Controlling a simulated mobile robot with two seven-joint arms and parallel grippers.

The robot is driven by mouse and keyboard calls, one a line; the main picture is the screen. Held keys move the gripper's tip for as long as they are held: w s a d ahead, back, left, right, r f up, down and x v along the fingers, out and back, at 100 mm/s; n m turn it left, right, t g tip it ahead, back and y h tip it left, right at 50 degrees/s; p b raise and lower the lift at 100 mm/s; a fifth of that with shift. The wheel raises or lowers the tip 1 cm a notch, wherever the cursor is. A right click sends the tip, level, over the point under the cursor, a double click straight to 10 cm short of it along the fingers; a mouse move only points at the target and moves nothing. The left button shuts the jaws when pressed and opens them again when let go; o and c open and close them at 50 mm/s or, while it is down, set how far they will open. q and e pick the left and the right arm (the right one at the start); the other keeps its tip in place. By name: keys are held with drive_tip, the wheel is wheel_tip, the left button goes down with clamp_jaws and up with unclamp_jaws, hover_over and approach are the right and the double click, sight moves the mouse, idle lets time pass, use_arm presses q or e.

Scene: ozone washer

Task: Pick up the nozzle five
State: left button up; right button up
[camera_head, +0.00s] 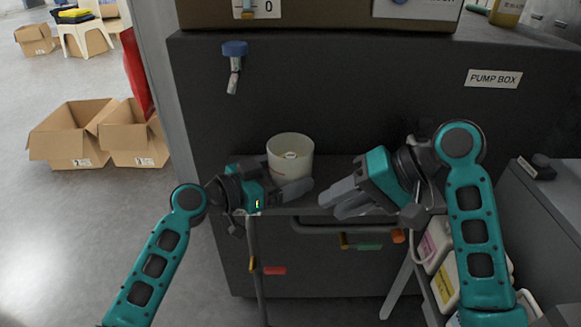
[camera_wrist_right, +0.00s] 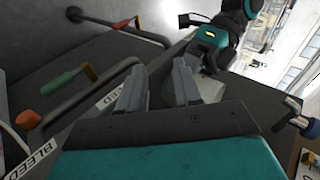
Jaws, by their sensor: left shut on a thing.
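A white round cup (camera_head: 290,146) stands at the shelf's edge in the head view, with a small pale ring-shaped piece (camera_head: 291,155) inside it. I cannot tell whether this piece is nozzle five; no label is readable. My left gripper (camera_head: 293,187) is at the cup's lower part, one finger across its front, shut on the cup; the far finger is mostly hidden. My right gripper (camera_head: 342,197) is to the right of the cup, pointing left, open and empty. Its two fingers stand apart in the right wrist view (camera_wrist_right: 160,88), with a pale part of the cup (camera_wrist_right: 209,88) beyond them.
A dark cabinet with a PUMP BOX label (camera_head: 493,78) rises behind. A blue-handled tap (camera_head: 235,64) sticks out at upper left. Below the shelf are a red-handled valve (camera_head: 274,270) and a green-handled valve (camera_head: 369,246). Cardboard boxes (camera_head: 72,133) lie on the floor at left.

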drive_tip(key=w+a+r+n+g+h, duration=0.25)
drive_tip(key=w+a+r+n, duration=0.3)
drive_tip(key=r+n, duration=0.4)
drive_tip(key=n+h, duration=0.5)
drive_tip(key=n, duration=0.1)
approach(291, 155)
drive_tip(key=shift+n+t, duration=0.25)
drive_tip(key=shift+t, duration=0.1)
drive_tip(key=f, duration=0.4)
drive_tip(key=a+f, duration=0.1)
drive_tip(key=f, duration=0.7)
drive_tip(key=shift+s+a, duration=0.25)
drive_tip(key=shift+a, duration=0.15)
clamp_jaws()
